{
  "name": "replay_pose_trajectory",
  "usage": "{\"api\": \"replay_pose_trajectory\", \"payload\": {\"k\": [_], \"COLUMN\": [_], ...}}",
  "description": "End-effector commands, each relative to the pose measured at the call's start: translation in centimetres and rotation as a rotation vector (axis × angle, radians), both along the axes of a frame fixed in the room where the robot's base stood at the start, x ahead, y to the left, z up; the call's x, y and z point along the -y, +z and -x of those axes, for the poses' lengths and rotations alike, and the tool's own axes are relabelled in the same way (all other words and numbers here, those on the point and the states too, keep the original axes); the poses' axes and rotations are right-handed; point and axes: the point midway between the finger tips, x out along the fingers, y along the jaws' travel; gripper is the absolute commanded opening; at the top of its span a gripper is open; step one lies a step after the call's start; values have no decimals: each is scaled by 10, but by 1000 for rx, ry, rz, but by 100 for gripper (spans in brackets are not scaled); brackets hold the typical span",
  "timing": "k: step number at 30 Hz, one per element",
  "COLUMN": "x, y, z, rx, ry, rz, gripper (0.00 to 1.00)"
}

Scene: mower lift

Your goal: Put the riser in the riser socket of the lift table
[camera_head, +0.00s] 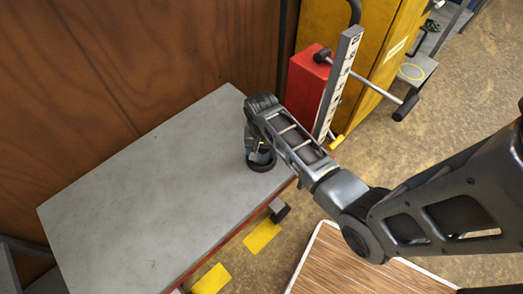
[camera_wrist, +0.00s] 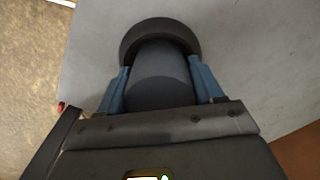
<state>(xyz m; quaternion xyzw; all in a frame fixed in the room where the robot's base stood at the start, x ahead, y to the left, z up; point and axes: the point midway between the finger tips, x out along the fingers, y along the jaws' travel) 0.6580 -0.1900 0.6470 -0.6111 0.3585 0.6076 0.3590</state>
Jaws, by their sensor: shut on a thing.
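The grey lift table (camera_head: 130,205) fills the left of the head view; its top also shows in the wrist view (camera_wrist: 265,50). My gripper (camera_head: 258,150) points down over the table's right end. In the wrist view its blue fingers (camera_wrist: 160,75) are shut on a dark grey cylinder, the riser (camera_wrist: 160,85). A dark round ring, seemingly the riser socket (camera_wrist: 158,26), curves around the riser's far side; it also shows under my gripper in the head view (camera_head: 262,167). The near side of the ring is hidden, so I cannot tell how deep the riser sits.
A red box with a grey scaled post (camera_head: 338,85) and a bar handle (camera_head: 373,88) stands beyond the table's right end. A yellow cabinet (camera_head: 385,35) is behind it. A wood-topped surface (camera_head: 345,262) is at the lower middle. The table's left part is clear.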

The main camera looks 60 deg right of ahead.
Motion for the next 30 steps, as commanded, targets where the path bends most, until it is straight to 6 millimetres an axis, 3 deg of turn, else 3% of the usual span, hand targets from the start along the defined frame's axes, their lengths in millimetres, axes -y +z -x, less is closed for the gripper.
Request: {"api": "replay_pose_trajectory", "payload": {"k": [1,2,9,14,24,30], "x": [-1,-1,-2,-2,-1,-1], "y": [-10,-11,-11,2,78,110], "z": [2,2,3,3,1,1], "rx": [-1,-3,-3,-2,1,0], "ry": [-1,-1,-2,-4,1,1], "rz": [-3,-3,-4,-4,0,-1], "gripper": [21,67,90,91,91,91]}}
